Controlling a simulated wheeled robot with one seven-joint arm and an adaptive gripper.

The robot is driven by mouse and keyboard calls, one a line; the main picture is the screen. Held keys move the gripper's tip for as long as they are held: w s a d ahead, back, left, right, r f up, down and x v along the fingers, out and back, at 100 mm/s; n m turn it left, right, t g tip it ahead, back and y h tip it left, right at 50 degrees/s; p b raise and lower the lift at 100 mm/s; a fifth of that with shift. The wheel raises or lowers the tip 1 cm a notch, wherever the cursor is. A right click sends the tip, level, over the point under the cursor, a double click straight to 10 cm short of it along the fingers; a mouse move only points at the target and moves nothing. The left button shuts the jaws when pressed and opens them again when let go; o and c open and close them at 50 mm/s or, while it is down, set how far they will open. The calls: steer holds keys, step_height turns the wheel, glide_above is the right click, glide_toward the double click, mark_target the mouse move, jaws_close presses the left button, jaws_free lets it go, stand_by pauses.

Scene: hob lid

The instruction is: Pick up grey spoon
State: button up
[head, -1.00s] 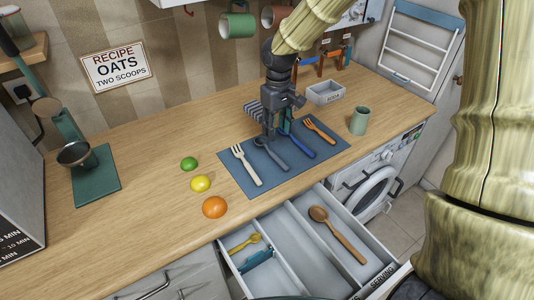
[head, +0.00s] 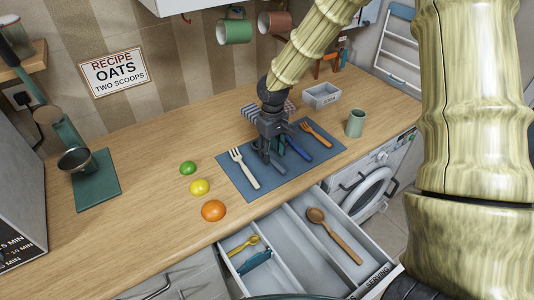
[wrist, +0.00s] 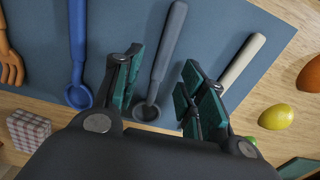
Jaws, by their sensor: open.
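The grey spoon (wrist: 163,60) lies on the blue mat (head: 240,186), between a white fork (head: 245,170) and a blue spoon (head: 301,143). In the wrist view its handle runs up between my fingers and its bowl is low, close to my gripper's palm. My gripper (wrist: 160,75) is open, one finger on each side of the spoon, without visible contact. In the head view my gripper (head: 273,157) points down over the mat and hides much of the grey spoon.
An orange fork (head: 317,133) lies right of the blue spoon. A lime (head: 188,168), lemon (head: 200,187) and orange (head: 213,211) sit left of the mat. An open drawer (head: 287,250) in front holds a wooden spoon (head: 333,234). A green cup (head: 355,123) stands at right.

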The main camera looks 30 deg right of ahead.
steer(key=shift+f, duration=1.2)
jaws_close()
